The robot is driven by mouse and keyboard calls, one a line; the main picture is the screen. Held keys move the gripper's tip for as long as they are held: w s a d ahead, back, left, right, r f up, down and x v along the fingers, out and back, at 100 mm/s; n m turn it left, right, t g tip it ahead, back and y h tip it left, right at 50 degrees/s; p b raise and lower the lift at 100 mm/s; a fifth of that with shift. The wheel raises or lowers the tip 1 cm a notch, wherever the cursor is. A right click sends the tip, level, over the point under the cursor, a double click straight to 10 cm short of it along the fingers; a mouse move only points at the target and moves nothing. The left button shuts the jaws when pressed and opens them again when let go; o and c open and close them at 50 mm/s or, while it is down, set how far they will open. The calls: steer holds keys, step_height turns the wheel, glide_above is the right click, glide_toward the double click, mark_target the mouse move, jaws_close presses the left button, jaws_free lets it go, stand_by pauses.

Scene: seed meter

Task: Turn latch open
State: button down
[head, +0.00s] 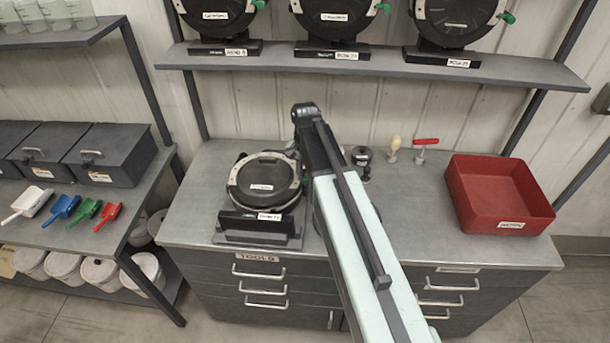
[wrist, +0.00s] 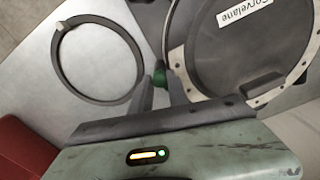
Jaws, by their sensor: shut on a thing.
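The seed meter (head: 262,180) is a dark round housing with a pale rim, on a black stand on the bench. In the wrist view its lid (wrist: 235,60) fills the right side, with a label. The green latch (wrist: 159,76) is at the rim's left edge in that view. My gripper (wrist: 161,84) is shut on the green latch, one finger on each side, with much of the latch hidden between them. In the head view my arm covers the gripper and the meter's right side.
A dark ring (wrist: 98,61) lies flat on the bench beside the meter. A red bin (head: 497,193), a red-handled tool (head: 425,146) and a small black item (head: 361,156) stand to the right. Several more meters (head: 335,18) sit on the shelf above.

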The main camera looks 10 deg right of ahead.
mark_target(305, 178)
steer(key=shift+a+m, duration=0.1)
steer(key=shift+m, duration=1)
steer(key=c, duration=1.3)
jaws_free()
steer(key=shift+o, duration=0.2)
steer(key=shift+r, duration=0.1)
step_height(305, 178, up, 8)
steer(key=p, duration=0.8)
steer(key=shift+f, duration=0.2)
